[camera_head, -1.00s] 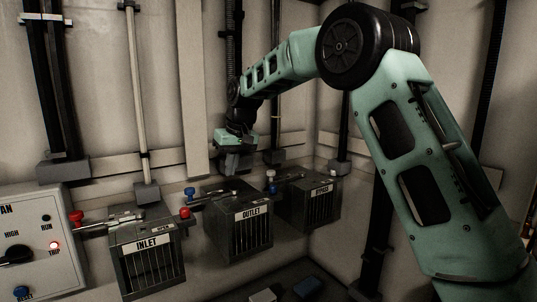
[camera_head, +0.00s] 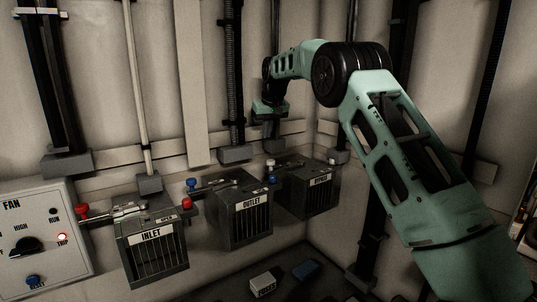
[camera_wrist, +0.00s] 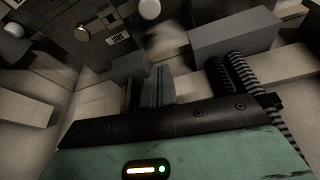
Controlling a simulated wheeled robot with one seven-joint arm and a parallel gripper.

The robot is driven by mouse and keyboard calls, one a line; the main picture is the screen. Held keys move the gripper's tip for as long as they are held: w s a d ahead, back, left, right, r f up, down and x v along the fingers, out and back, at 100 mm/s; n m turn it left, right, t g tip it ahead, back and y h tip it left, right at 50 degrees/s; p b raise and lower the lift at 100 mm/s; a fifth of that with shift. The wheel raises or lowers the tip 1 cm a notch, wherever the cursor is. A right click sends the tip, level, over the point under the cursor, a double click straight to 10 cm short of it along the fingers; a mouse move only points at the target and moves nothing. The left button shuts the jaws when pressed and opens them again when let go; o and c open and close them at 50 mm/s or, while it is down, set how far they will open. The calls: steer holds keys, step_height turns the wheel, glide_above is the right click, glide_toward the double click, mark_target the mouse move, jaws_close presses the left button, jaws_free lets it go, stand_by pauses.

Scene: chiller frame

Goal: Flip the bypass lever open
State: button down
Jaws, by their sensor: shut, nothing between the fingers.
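The bypass box (camera_head: 308,197) is the rightmost of three dark boxes in the head view; its label is hard to read. A metal lever (camera_head: 290,167) lies across its top, with a pale knob (camera_head: 270,163) and a blue knob (camera_head: 271,179) near its left end. My gripper (camera_head: 272,134) hangs above and behind this box, clear of the lever, fingers down. In the wrist view, the fingers (camera_wrist: 147,88) are together and empty.
The OUTLET box (camera_head: 238,215) and INLET box (camera_head: 152,250) stand to the left, with their own levers and knobs. A FAN panel (camera_head: 38,235) is at far left. A vertical black conduit (camera_head: 232,90) runs up the wall behind the boxes. Small blocks (camera_head: 263,284) lie below.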

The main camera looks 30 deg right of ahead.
mark_target(271, 160)
step_height(271, 160, down, 8)
steer(key=s+p, duration=0.1)
steer(key=p, duration=0.2)
steer(key=shift+p, duration=0.4)
steer(key=shift+s+a+f, duration=0.1)
steer(key=shift+s, duration=0.1)
steer(key=shift+s+n+b, duration=0.6)
steer(key=shift+s+b, duration=0.05)
steer(key=shift+b, duration=0.1)
steer(key=s+d+n+g+y, duration=0.3)
steer(key=s+d+n+y, duration=0.1)
steer(key=s+d+n, duration=0.8)
steer(key=shift+s+n, duration=0.7)
steer(key=shift+n, duration=1.2)
steer(key=shift+d, duration=0.2)
